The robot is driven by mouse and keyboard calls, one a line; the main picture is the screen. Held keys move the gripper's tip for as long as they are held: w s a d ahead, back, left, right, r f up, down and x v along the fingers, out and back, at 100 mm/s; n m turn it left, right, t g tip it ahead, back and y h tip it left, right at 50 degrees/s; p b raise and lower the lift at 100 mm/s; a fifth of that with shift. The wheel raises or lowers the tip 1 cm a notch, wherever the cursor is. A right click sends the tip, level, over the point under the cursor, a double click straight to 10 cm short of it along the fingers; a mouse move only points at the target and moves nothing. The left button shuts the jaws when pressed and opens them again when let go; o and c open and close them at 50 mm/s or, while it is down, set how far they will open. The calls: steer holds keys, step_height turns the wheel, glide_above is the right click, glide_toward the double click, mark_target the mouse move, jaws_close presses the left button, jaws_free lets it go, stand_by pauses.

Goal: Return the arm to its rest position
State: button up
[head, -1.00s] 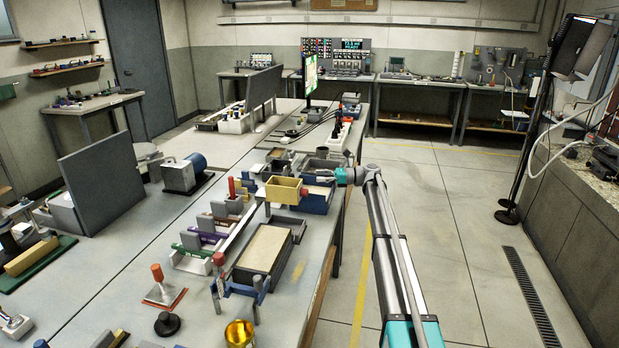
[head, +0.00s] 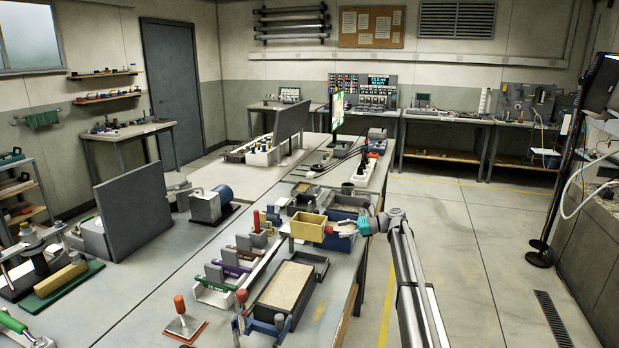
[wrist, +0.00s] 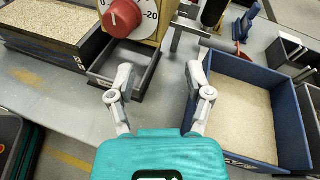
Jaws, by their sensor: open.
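My gripper (wrist: 158,85) is open and empty in the wrist view, its two fingers spread apart above the bench edge. In the head view my gripper (head: 341,230) is at the bench's right edge, close to the yellow box (head: 308,227) and the blue tray. In the wrist view a dial panel with a red knob (wrist: 122,18) lies ahead of the left finger. A blue-walled tray of pale sand (wrist: 297,105) is right of the right finger. I cannot tell whether either finger touches anything.
A small grey tray (wrist: 140,84) lies by the left finger. A sand-filled box (head: 264,305) and several coloured holders (head: 229,270) stand along the bench. The floor (head: 460,235) right of the bench is clear. A black stand (head: 540,258) is at the far right.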

steer(key=s+a+f+n+h, duration=0.1)
steer(key=s, duration=0.3)
steer(key=s+a+f+n+h+p, duration=0.1)
steer(key=s+n+h, duration=0.1)
steer(key=s, duration=0.3)
steer(key=s+a+f+n+h+p, duration=0.1)
steer(key=s+f, duration=0.1)
steer(key=s, duration=0.3)
steer(key=shift+s+a+f+n+g+h, duration=0.1)
steer(key=shift+n+g+h, duration=0.2)
steer(key=s+n+h, duration=0.1)
steer(key=s, duration=0.2)
steer(key=s+f+n+h+p, duration=0.1)
steer(key=s, duration=0.2)
steer(key=s+f+n+h, duration=0.1)
steer(key=s, duration=0.3)
steer(key=shift+d+f+n+p, duration=0.2)
steer(key=shift+f+n+p, duration=0.05)
steer(key=shift+n+p, duration=0.15)
steer(key=s+d+n+h+p, duration=0.1)
steer(key=s+d+n+h, duration=0.2)
steer(key=s, duration=0.6)
steer(key=s+d+n+h+p, duration=0.2)
steer(key=s+n+h, duration=0.3)
steer(key=s, duration=0.5)
steer(key=shift+d+f, duration=0.35)
steer(key=shift+d, duration=0.35)
steer(key=shift+s, duration=0.1)
steer(key=shift+c, duration=0.6)
steer(key=shift+s, duration=0.1)
